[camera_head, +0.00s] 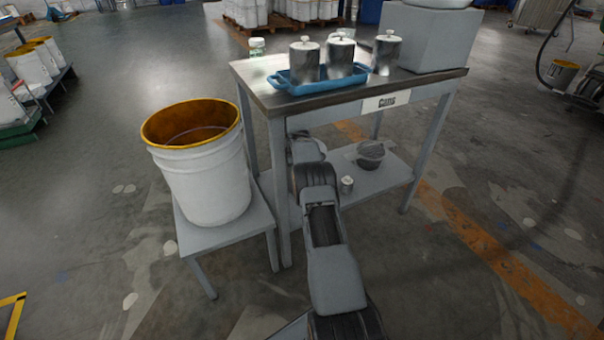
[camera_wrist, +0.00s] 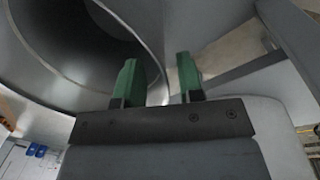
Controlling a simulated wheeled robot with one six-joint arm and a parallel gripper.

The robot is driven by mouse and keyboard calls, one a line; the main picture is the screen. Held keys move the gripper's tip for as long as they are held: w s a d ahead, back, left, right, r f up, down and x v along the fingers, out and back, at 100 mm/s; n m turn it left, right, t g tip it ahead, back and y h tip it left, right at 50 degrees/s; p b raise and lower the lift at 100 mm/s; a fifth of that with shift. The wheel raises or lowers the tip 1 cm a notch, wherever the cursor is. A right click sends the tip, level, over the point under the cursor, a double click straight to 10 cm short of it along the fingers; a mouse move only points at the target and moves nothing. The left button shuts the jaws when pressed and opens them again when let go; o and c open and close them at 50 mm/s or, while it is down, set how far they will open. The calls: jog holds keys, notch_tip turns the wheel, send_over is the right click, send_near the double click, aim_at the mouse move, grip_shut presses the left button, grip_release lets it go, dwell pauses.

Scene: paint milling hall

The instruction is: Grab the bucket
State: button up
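A large white bucket (camera_head: 205,175) with a yellow inner rim stands upright on a low grey stool (camera_head: 228,232), left of my arm in the head view. A small dark grey metal bucket (camera_head: 371,156) sits on the lower shelf of the workbench. In the wrist view, a round grey metal vessel (camera_wrist: 60,45) fills the upper left; I cannot tell for sure which vessel it is. My gripper (camera_wrist: 158,78) is open, its green fingers apart, with the vessel's rim close to the left finger. Contact is unclear. The head view does not show the fingers clearly.
The workbench (camera_head: 430,88) has legs and a shelf close to my arm. On its top are a blue tray (camera_head: 296,88) with metal cans, another can (camera_head: 386,52) and a grey box (camera_head: 425,35). A small can (camera_head: 346,185) stands on the shelf. Floor at right is clear.

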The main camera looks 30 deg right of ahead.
jog(key=shift+w+f, duration=0.1)
jog(key=shift+f, duration=0.75)
grip_shut()
jog(key=shift+r, duration=0.15)
dwell(0.6)
